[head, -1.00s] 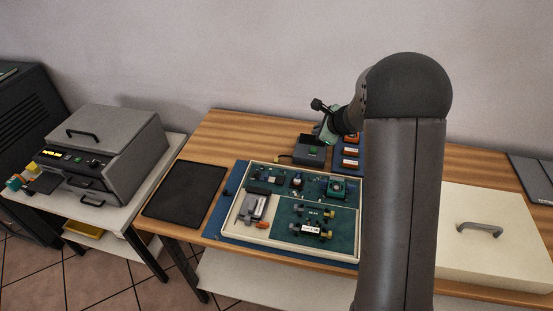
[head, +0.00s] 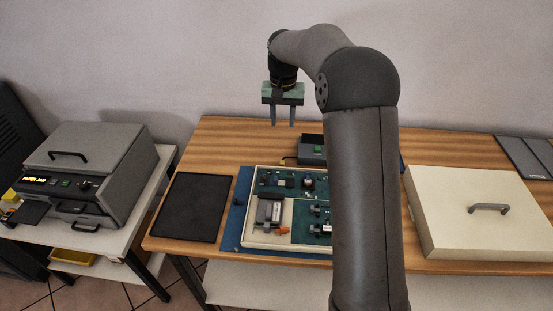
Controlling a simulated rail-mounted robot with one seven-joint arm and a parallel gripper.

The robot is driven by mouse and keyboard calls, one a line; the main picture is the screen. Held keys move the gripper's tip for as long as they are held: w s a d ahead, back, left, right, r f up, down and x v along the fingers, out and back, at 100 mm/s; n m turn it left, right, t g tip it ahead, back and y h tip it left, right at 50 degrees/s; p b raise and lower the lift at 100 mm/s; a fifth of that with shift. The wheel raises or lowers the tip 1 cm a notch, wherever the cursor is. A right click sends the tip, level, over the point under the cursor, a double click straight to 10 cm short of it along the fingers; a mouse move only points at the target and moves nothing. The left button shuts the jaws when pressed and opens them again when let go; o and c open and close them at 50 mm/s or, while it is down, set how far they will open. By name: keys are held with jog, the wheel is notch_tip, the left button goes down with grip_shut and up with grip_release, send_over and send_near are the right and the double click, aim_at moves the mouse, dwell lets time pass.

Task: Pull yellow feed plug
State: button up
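My gripper (head: 282,122) points straight down, raised over the back edge of the wooden table. Its two fingers are apart with nothing visible between them, so it is open and empty. A small yellow piece (head: 287,161) shows at the left side of a dark grey box (head: 312,149) on the table, below my gripper in the picture. It is too small to tell whether it is the yellow feed plug or a cable end. My arm hides the right part of the box and what stands behind it.
A cream tray (head: 246,207) with green boards lies on a blue mat (head: 233,222), partly hidden by my arm. A black pad (head: 193,208) lies left of it, and a white lidded box (head: 470,225) right. A grey machine (head: 85,165) stands on the left table.

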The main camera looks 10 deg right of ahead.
aim_at(282, 162)
notch_tip(282, 162, down, 17)
jog(key=shift+r+p, duration=0.15)
jog(key=shift+p, duration=0.55)
jog(key=shift+c, duration=0.3)
